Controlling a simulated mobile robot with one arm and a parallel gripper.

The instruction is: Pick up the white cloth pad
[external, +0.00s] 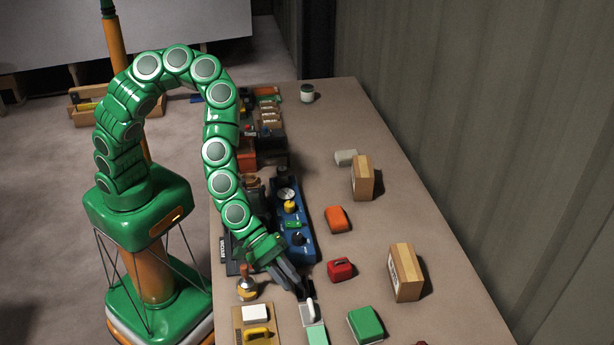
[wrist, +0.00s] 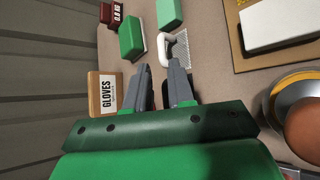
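A white rectangular pad (external: 256,313) lies on a tan board at the near edge of the table, left of and nearer than my gripper. It also shows in the wrist view (wrist: 280,24) at the top right, partly cut off by the frame. A second pale, greyish-white block (external: 346,157) lies far up the table; I cannot tell whether it is cloth. My gripper (external: 299,292) points down toward the table beside a white-handled tool (external: 311,312). In the wrist view my gripper (wrist: 158,70) has its two grey fingers apart with nothing between them.
The white-handled notched tool (wrist: 182,48) is just beyond the fingertips. A green block (external: 366,324), red case (external: 340,269), orange block (external: 337,219) and cardboard boxes (external: 404,272) stand to the right. A blue tray (external: 297,243) and round-knobbed tool (external: 247,289) are to the left. Bare table separates several items.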

